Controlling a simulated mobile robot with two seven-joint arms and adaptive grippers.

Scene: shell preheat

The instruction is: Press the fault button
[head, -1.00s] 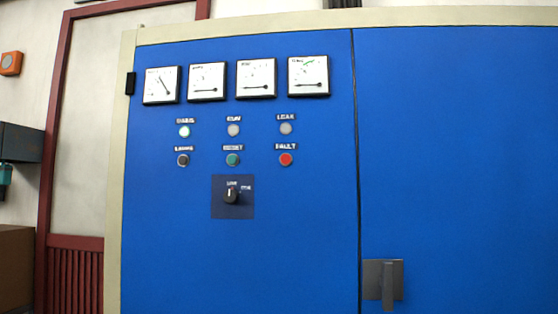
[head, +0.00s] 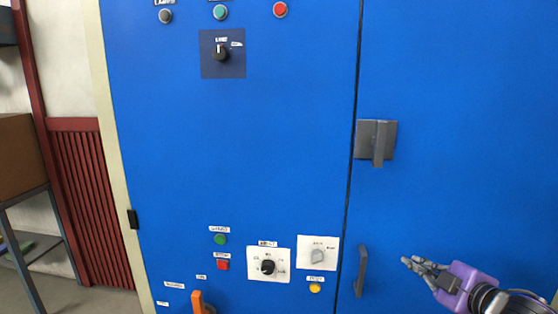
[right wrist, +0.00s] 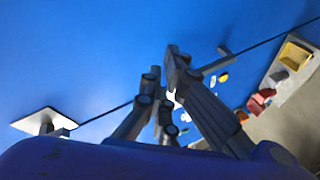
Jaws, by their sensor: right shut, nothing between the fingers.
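The red fault button (head: 280,9) sits at the top edge of the head view, on the blue cabinet front (head: 280,130). Its label is cut off now. It is the rightmost of a row, with a green button (head: 220,12) and a dark button (head: 165,16) to its left. My right gripper (head: 406,262) is at the lower right of the head view, in front of the right cabinet door, shut and empty. It is far below and right of the fault button. In the right wrist view its fingers (right wrist: 166,85) show against blue. My left gripper is out of view.
A dark knob (head: 220,53) lies below the button row. Lower controls include a green button (head: 220,239), a red button (head: 223,264) and an orange lever (head: 197,303). The middle of the left door is clear.

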